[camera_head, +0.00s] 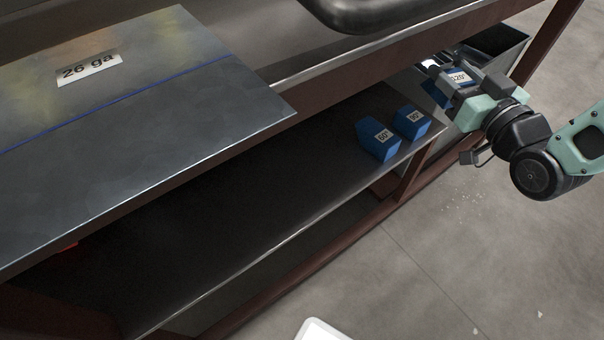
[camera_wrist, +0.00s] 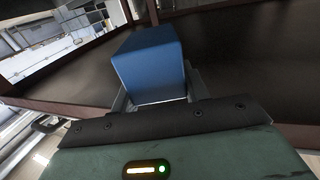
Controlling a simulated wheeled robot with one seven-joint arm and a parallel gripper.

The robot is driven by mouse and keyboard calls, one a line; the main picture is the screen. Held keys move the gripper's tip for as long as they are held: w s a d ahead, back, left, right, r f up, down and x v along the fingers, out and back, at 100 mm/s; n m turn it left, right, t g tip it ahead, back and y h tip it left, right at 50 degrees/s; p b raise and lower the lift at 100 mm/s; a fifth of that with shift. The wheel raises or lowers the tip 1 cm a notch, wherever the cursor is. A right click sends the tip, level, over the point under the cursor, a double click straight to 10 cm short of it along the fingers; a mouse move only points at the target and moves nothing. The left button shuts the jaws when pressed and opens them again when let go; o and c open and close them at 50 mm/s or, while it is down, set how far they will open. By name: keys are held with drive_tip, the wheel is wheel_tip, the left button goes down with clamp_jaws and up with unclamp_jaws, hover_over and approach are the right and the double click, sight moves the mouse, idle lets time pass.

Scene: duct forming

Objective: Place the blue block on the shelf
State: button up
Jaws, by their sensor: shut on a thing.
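My gripper (camera_head: 447,84) is at the right end of the lower shelf (camera_head: 260,205), just under the bench edge. It is shut on a blue block (camera_head: 434,95) whose pale label seems to read 120°. In the wrist view, the blue block (camera_wrist: 148,62) sticks out beyond my gripper (camera_wrist: 158,100), with a finger on each side of its base. Two other blue blocks stand on the shelf near its right end: one labelled 60° (camera_head: 378,142) and one that seems to read 90° (camera_head: 411,124). Whether the held block touches the shelf cannot be told.
A metal sheet labelled 26 ga (camera_head: 190,110) with a blue line lies on the bench above the shelf. A grey open bin (camera_head: 505,45) stands beyond my gripper. Reddish-brown frame posts (camera_head: 412,170) border the shelf.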

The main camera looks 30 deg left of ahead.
drive_tip(key=s+a+f+n+g+y+b, duration=0.3)
drive_tip(key=s+a+f+n+g+b, duration=0.25)
drive_tip(key=s+a+f+b, duration=0.45)
drive_tip(key=shift+m+g, duration=0.35)
drive_tip(key=shift+m, duration=0.1)
drive_tip(key=f+b, duration=0.2)
drive_tip(key=s+f+b, duration=0.1)
drive_tip(key=f+b, duration=0.1)
drive_tip(key=f, duration=0.1)
drive_tip(key=a+f+b, duration=0.1)
drive_tip(key=f+b, duration=0.1)
drive_tip(key=f, duration=0.1)
drive_tip(key=shift+s+a+f, duration=0.1)
drive_tip(key=shift+s+f, duration=0.1)
drive_tip(key=shift+f, duration=0.2)
drive_tip(key=o, duration=1.2)
drive_tip(key=shift+r, duration=0.1)
